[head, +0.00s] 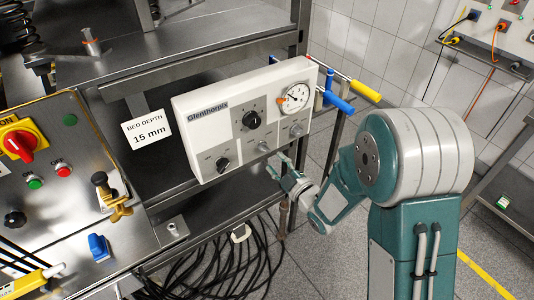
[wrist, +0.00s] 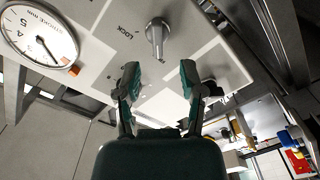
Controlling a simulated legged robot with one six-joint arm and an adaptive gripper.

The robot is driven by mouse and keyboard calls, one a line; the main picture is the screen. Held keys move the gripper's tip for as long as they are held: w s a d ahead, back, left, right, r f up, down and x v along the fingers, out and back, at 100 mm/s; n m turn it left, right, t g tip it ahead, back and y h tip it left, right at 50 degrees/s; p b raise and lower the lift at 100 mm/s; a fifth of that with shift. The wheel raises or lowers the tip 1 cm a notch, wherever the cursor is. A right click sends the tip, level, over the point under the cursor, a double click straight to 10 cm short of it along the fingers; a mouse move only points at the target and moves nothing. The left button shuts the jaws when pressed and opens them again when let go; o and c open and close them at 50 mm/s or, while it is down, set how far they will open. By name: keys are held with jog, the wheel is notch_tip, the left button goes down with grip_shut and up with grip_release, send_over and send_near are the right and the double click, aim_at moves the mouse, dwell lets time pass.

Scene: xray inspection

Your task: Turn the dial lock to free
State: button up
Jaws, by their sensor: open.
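A white control panel (head: 215,110) stands on the steel bench with knobs and a round gauge on its face. The dial lock is a small silver knob (wrist: 157,36) in the wrist view, with LOCK printed to its left; it appears to be the lower silver knob (head: 263,147) in the head view. I cannot read a free label. My gripper (head: 277,163) is open and empty, close in front of the panel's lower edge. In the wrist view its two fingers (wrist: 159,70) are spread, with the knob just beyond their tips and no contact visible.
The gauge (head: 296,97) and a black dial (head: 251,119) sit above the silver knob. Another silver knob (head: 297,130) is to its right, a black one (head: 223,164) to its left. Cables (head: 225,265) hang below. Blue and yellow handles (head: 338,102) stick out behind the panel.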

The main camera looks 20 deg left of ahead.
jog(key=v, duration=0.5)
jog(key=shift+s+d+f, duration=0.1)
jog(key=shift+s+d, duration=0.05)
jog(key=shift+s, duration=0.05)
jog(key=shift+w, duration=0.1)
jog(key=d+r+m+h, duration=0.5)
jog(key=d+h, duration=0.1)
jog(key=d, duration=0.2)
jog(key=d+r+m+h, duration=0.5)
jog(key=d, duration=0.3)
jog(key=s+d+r+m+g+h, duration=0.1)
jog(key=s+d+m+g, duration=0.1)
jog(key=s, duration=0.4)
jog(key=s+d+r+m+g+h, duration=0.1)
jog(key=s+d+r+m+g, duration=0.1)
jog(key=s+m, duration=0.2)
jog(key=s+d+r+m+g, duration=0.2)
jog(key=s+d+m, duration=0.1)
jog(key=s, duration=0.6)
jog(key=shift+s+h, duration=0.35)
jog(key=shift+h, duration=0.05)
